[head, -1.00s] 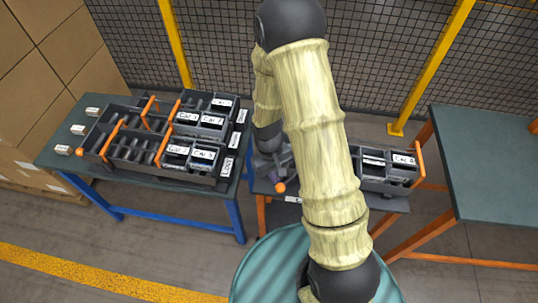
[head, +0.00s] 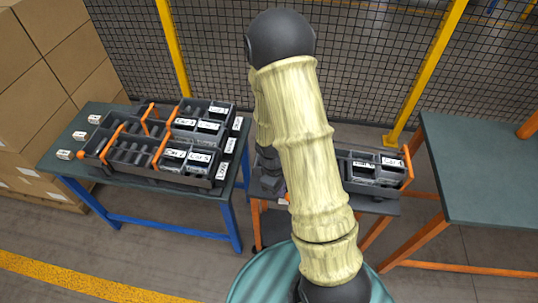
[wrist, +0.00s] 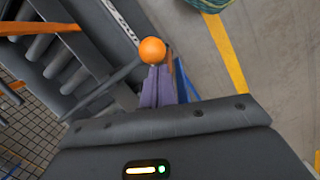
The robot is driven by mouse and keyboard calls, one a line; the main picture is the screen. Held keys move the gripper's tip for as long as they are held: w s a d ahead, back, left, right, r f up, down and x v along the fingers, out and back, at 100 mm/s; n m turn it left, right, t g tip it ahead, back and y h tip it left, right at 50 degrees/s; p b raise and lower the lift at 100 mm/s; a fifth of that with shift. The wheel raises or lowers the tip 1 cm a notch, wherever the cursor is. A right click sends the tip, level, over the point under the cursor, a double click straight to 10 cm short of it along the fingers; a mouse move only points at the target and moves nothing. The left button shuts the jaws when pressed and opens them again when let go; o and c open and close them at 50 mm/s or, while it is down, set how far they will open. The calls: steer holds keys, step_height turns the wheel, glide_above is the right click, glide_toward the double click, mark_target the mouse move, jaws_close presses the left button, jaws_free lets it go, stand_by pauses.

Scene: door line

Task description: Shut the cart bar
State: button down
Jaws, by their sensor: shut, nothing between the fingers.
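The cart (head: 385,208) stands in the middle, between two tables, and carries a dark tray with white-labelled bins (head: 376,170). In the wrist view a grey bar (wrist: 108,84) ends in an orange ball knob (wrist: 152,50). It appears to be the cart bar, slanting across the tray's left end. My gripper (wrist: 158,76) has its purple fingers together and empty, right at the knob; I cannot tell whether they touch it. In the head view my arm hides most of the bar and the fingertips.
A blue-legged table (head: 105,180) at left holds trays with orange handles (head: 168,137) and loose white-labelled blocks. A green-topped table (head: 485,185) with orange legs stands at right. Mesh fencing with yellow posts (head: 425,75) runs behind. Cardboard boxes (head: 50,75) are stacked at far left.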

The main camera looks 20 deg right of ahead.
steer(key=shift+w, duration=0.15)
steer(key=w+a+r, duration=0.3)
steer(key=a+r, duration=0.1)
steer(key=r, duration=0.6)
steer(key=shift+a+r+p, duration=0.15)
steer(key=shift+p, duration=0.15)
steer(key=shift+w, duration=0.15)
stand_by(0.4)
